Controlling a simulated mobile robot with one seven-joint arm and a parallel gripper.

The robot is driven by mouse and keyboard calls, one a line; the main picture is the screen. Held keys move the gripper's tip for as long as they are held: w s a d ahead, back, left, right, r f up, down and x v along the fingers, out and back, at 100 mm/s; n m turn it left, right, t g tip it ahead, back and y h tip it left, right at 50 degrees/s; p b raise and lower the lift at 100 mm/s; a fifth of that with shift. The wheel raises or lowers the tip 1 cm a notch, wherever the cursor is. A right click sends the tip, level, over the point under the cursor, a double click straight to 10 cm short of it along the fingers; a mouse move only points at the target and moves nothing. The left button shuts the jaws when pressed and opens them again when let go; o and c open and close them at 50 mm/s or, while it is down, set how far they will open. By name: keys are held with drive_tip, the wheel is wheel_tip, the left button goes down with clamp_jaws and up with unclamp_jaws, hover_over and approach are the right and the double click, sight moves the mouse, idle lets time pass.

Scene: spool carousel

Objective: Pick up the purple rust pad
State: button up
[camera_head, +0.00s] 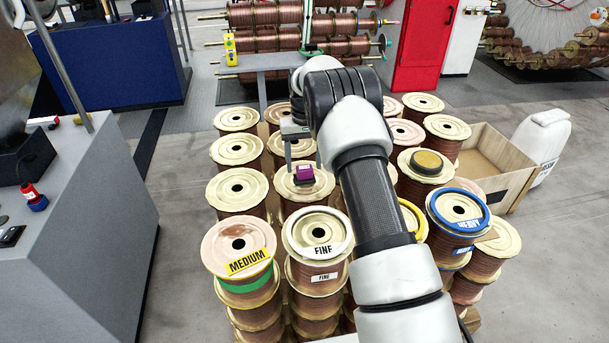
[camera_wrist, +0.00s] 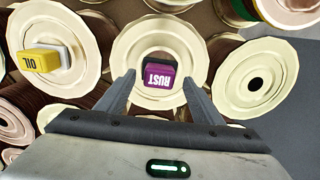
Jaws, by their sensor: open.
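The purple rust pad (camera_head: 304,174) sits on the top flange of a copper-wire spool in the middle of the spool group. In the wrist view the pad (camera_wrist: 158,74) has white "RUST" lettering and lies near the spool's centre hole. My gripper (camera_wrist: 160,88) is open, with its two fingers apart on the left and right of the pad in that view. In the head view my gripper (camera_head: 295,140) is above and just behind the pad; its fingers are partly hard to make out. I cannot tell whether the fingers touch the flange.
A yellow "OIL" pad (camera_wrist: 42,60) lies on a neighbouring spool. Other spools crowd close around, including the "MEDIUM" one (camera_head: 238,243) and the "FINE" one (camera_head: 318,231).

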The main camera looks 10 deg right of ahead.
sight(304, 167)
wheel_tip(304, 167, down, 3)
drive_tip(key=c, duration=0.9)
drive_tip(key=shift+o, duration=0.2)
wheel_tip(304, 167, up, 10)
drive_tip(key=shift+r+p, duration=0.1)
drive_tip(key=shift+p, duration=0.2)
drive_tip(key=o, duration=0.4)
drive_tip(key=shift+c, duration=1.4)
